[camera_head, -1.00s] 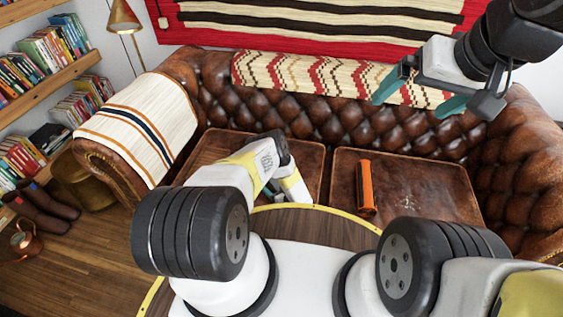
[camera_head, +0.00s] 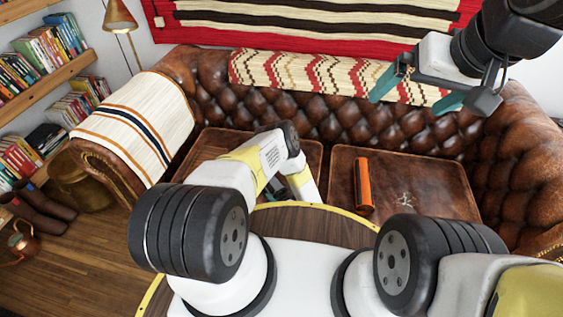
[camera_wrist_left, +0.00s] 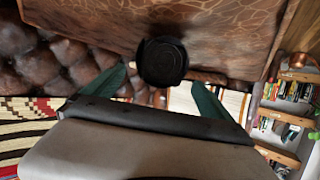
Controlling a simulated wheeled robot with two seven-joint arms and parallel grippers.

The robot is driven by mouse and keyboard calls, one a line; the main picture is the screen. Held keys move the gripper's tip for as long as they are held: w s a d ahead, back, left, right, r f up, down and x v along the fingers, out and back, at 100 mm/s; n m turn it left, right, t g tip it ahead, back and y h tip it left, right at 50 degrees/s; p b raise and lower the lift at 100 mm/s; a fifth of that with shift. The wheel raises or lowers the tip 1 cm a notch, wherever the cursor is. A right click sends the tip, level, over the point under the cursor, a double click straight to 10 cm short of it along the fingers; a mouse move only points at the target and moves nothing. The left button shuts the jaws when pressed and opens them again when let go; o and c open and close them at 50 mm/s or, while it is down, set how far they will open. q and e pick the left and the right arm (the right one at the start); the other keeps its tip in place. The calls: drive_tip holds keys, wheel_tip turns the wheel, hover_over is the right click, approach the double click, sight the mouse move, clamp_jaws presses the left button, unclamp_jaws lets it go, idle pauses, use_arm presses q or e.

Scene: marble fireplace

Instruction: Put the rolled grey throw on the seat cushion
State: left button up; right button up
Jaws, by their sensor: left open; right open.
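In the left wrist view, my left gripper (camera_wrist_left: 160,76) is open. Its two green fingers stand apart on either side of a dark round thing (camera_wrist_left: 163,62), seen end-on against a brown leather surface. I cannot tell if this is the rolled grey throw, or if it touches the fingers. In the head view no grey roll shows, and my left forearm mostly hides my left gripper (camera_head: 275,186) above the left seat cushion (camera_head: 215,148). The right seat cushion (camera_head: 430,180) is in plain sight. My right gripper (camera_head: 420,88) is open and empty, high before the sofa back.
An orange cylinder (camera_head: 363,186) lies on the right cushion. A patterned throw (camera_head: 310,75) drapes over the sofa back and a striped cloth (camera_head: 135,130) over the left armrest. Bookshelves (camera_head: 50,80) stand at left. A round yellow-edged wooden top (camera_head: 310,225) is close in front.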

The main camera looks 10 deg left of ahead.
use_arm(q)
drive_tip(key=v, duration=0.4)
drive_tip(key=shift+w+d+r, duration=0.1)
drive_tip(key=shift+d+r, duration=0.05)
drive_tip(key=shift+r, duration=0.05)
drive_tip(key=w+d+r+m+t+h, duration=0.1)
drive_tip(key=w+d+r+h, duration=0.15)
drive_tip(key=w+r, duration=0.7)
drive_tip(key=w+d+r+t+h, duration=0.1)
drive_tip(key=w+d+r+h, duration=0.15)
drive_tip(key=w+r, duration=0.75)
wheel_tip(320, 180, up, 26)
drive_tip(key=s+d+m+g+h, duration=0.1)
drive_tip(key=m+h, duration=0.3)
drive_tip(key=h, duration=0.2)
drive_tip(key=s+a+r+m+g+h, duration=0.2)
drive_tip(key=s+a+r+m, duration=0.15)
drive_tip(key=s+r, duration=1.3)
drive_tip(key=s+a+g, duration=0.1)
drive_tip(key=s+a, duration=0.2)
drive_tip(key=s, duration=0.9)
drive_tip(key=s+a+r+g+y, duration=0.1)
drive_tip(key=s+a, duration=0.3)
drive_tip(key=s, duration=0.8)
drive_tip(key=shift+s+a+m+g+y, duration=0.25)
drive_tip(key=shift+s+m+g+y, duration=0.05)
drive_tip(key=shift+s+m+g, duration=0.1)
